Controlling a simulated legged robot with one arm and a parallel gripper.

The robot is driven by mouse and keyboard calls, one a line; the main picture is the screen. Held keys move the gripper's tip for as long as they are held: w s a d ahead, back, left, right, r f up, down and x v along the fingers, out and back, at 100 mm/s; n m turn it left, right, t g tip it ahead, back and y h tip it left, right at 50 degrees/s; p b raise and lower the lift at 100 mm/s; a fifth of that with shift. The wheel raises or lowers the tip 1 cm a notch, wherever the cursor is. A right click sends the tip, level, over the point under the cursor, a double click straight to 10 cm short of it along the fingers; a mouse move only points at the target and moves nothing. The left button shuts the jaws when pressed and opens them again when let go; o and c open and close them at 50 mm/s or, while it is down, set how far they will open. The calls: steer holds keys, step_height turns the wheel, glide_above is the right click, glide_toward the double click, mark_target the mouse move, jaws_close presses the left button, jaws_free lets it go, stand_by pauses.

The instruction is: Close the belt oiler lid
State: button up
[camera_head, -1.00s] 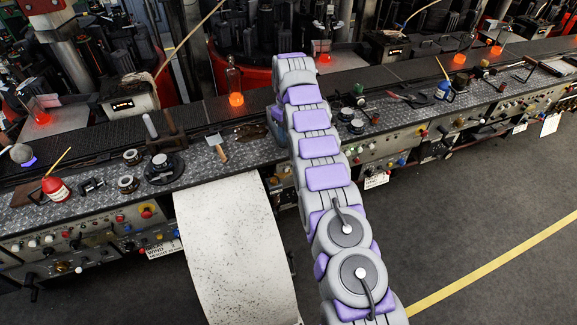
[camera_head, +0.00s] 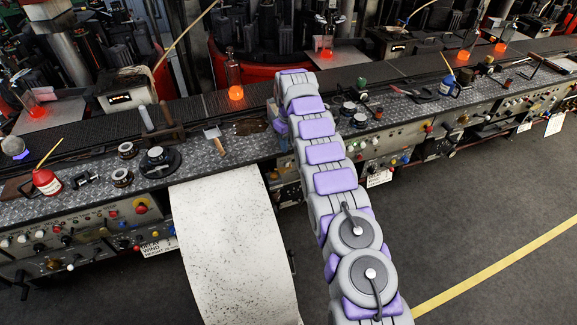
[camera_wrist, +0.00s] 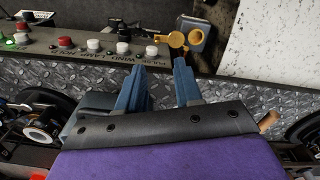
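My gripper (camera_wrist: 160,66) shows in the wrist view with its two blue-grey fingers apart and nothing seen between them. It is over the patterned metal bench edge, near the front control panel. A yellow fitting (camera_wrist: 177,40) beside a grey housing (camera_wrist: 196,36) is just beyond the right fingertip; I see no clear contact. It may be the belt oiler and its lid, but I cannot tell for sure, nor how far the lid stands open. In the head view my arm hides most of the gripper and this spot.
A white speckled sheet (camera_head: 235,245) curves down from the bench front. A hammer (camera_head: 215,140), a red bottle (camera_head: 47,182) and a round black-based fitting (camera_head: 158,160) are on the bench. Panel buttons (camera_wrist: 123,48) line the wrist view's upper left. Grey floor (camera_head: 470,220) is clear at right.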

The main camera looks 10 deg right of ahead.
mark_target(290, 164)
steer(key=f, duration=0.3)
steer(key=f+b, duration=0.1)
steer(key=f, duration=0.4)
steer(key=shift+d+f+b, duration=0.3)
steer(key=shift+d+b, duration=0.05)
steer(key=shift+b, duration=0.05)
steer(key=shift+a+f, duration=0.2)
steer(key=shift+f, duration=0.35)
steer(key=shift+d, duration=0.2)
steer(key=shift+c, duration=0.3)
steer(key=shift+a, duration=0.1)
jaws_close()
